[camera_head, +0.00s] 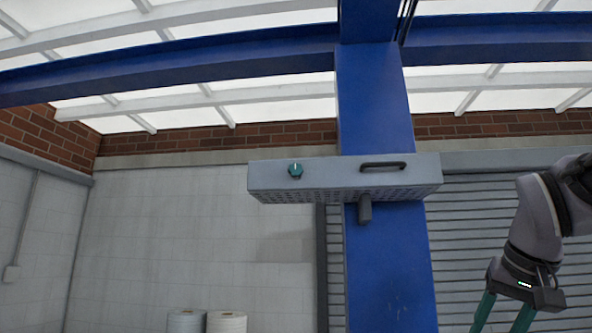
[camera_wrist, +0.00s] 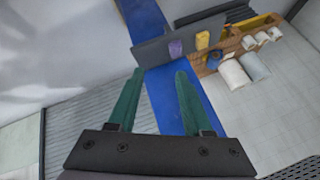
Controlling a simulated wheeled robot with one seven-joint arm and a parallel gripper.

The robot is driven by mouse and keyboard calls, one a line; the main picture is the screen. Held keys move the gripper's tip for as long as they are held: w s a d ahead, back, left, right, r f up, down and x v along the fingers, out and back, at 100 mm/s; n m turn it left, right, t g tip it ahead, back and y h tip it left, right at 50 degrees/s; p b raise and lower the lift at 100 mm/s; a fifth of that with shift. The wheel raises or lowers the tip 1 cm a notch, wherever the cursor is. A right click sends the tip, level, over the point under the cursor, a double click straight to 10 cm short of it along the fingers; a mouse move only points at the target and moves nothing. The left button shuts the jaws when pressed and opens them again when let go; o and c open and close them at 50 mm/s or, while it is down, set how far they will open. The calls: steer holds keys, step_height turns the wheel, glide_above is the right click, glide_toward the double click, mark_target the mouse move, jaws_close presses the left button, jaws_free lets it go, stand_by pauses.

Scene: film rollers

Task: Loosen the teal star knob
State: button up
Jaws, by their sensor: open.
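The teal star knob (camera_head: 295,170) sits on the front face of a grey box-like unit (camera_head: 320,173), left of its dark handle, in the head view. The unit is fixed high on a blue column. My gripper (camera_head: 503,326) is at the lower right of the head view, well to the right of and below the knob, with its teal fingers apart and running out of the bottom edge. In the wrist view my gripper (camera_wrist: 158,72) is open with nothing between the fingers. I cannot make out the teal knob in the wrist view.
The blue column (camera_head: 378,130) stands behind the unit, with a dark handle (camera_head: 383,166) on the unit's face. White rolls (camera_head: 226,322) stand low at the bottom. A grey slatted shutter (camera_head: 470,230) is behind my arm. The wrist view shows a wooden rack (camera_wrist: 240,48) with rolls.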

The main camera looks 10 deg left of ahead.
steer(key=o, duration=0.4)
steer(key=shift+c, duration=0.2)
steer(key=shift+o, duration=1.1)
steer(key=shift+w+a+r, duration=0.1)
steer(key=shift+w+r, duration=0.1)
steer(key=shift+r, duration=0.1)
steer(key=w+a+r+n+h, duration=0.3)
steer(key=w+a+r+n, duration=0.15)
steer(key=w+r, duration=0.45)
steer(key=n+t+y, duration=0.1)
steer(key=n+t, duration=0.7)
steer(key=t, duration=0.3)
glide_toward(295, 169)
steer(key=shift+m, duration=0.25)
steer(key=w, duration=0.9)
steer(key=shift+w+r, duration=0.1)
